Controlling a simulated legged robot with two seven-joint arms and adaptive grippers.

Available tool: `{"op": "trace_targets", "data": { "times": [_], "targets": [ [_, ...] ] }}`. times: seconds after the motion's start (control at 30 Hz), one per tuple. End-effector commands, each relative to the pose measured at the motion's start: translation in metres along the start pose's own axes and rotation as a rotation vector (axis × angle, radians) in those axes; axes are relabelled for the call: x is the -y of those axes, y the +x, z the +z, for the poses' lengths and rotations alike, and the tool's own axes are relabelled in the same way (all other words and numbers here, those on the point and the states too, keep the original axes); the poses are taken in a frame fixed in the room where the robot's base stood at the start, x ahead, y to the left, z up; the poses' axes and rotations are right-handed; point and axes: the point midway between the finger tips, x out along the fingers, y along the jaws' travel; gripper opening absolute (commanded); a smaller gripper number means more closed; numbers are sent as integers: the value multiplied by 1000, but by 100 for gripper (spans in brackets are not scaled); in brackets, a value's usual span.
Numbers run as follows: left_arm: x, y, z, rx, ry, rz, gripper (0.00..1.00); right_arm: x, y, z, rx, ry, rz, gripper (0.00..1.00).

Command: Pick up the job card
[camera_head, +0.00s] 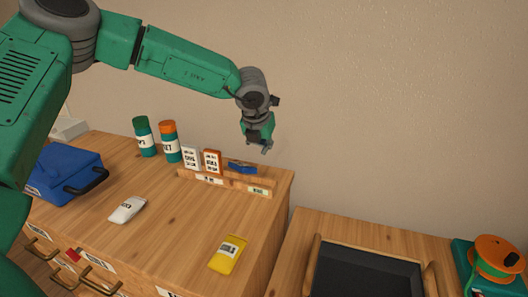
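My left gripper (262,145) points down above the right end of a small wooden rack (225,185), apart from it and near the wall. Its fingers are too small to tell whether they are open or shut. A white card (191,157) and an orange-and-white card (212,162) stand upright in the rack. A blue item (242,167) sits at its right end, just below the gripper. A white labelled piece (127,209) and a yellow labelled piece (229,254) lie on the wooden cabinet top (185,225). I cannot read which is the job card. My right gripper is out of view.
Green-capped (143,138) and orange-capped (170,143) canisters stand left of the rack. A blue case (65,172) is at the far left. A dark tray (350,272) and an orange spool (498,257) are on the right surface. The cabinet's middle is clear.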

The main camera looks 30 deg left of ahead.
Motion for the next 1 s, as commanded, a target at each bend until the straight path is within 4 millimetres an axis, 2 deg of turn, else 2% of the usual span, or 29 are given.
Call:
{"op": "trace_targets", "data": {
  "times": [0.03, 0.23, 0.53, 0.67, 0.77, 1.0],
  "targets": [
    [-1, 0, 0, 0, -1, 0, 10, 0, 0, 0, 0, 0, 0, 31],
    [0, 0, 0, 1, -1, -1, 80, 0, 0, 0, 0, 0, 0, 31],
    [1, -2, 0, 2, 1, 1, 80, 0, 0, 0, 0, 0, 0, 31],
    [2, -10, 1, 4, 0, -1, 80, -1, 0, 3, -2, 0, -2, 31],
    [0, -26, 2, 5, -1, -2, 80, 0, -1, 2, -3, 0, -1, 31],
    [-2, -76, 2, 4, -2, -5, 80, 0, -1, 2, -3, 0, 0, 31]
  ]
}}
